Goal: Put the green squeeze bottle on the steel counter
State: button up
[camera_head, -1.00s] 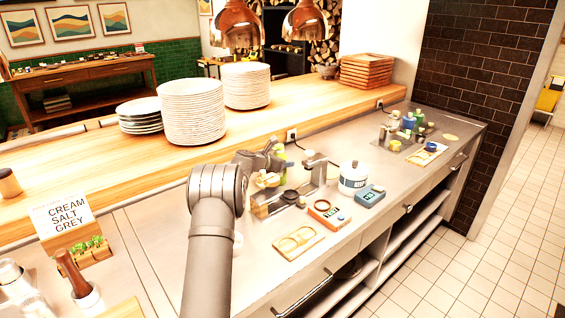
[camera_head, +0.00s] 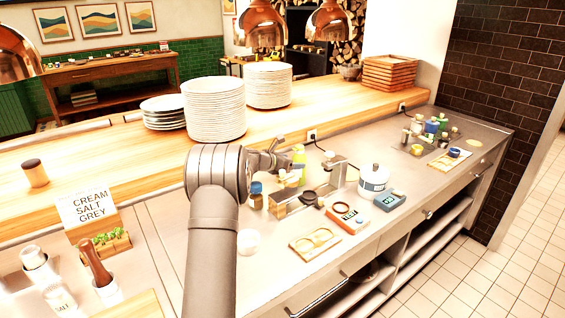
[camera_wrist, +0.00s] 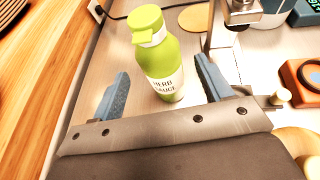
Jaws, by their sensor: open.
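The green squeeze bottle (camera_wrist: 162,62), with a label reading "herb sauce", stands upright on the steel counter in the wrist view. It also shows in the head view (camera_head: 299,160), partly hidden behind my gripper. My gripper (camera_wrist: 160,85) is open, with one blue-grey finger on each side of the bottle's lower part and visible gaps to it. In the head view my gripper (camera_head: 285,168) reaches over the steel counter (camera_head: 270,265) from the left.
A metal stand (camera_head: 333,170) is close to the right of the bottle. A red scale (camera_head: 347,217), a blue-grey device (camera_head: 389,200), a white pot (camera_head: 373,181) and a wooden tray (camera_head: 314,243) stand nearby. The wooden ledge (camera_head: 300,112) runs behind.

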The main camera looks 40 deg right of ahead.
aim_at(302, 161)
jog(key=v, duration=0.4)
jog(key=shift+a+r, duration=0.15)
jog(key=shift+a, duration=0.2)
jog(key=x, duration=1.1)
jog(key=shift+d, duration=0.2)
jog(key=shift+d+f, duration=0.25)
jog(key=shift+f, duration=0.2)
jog(key=shift+r, duration=0.2)
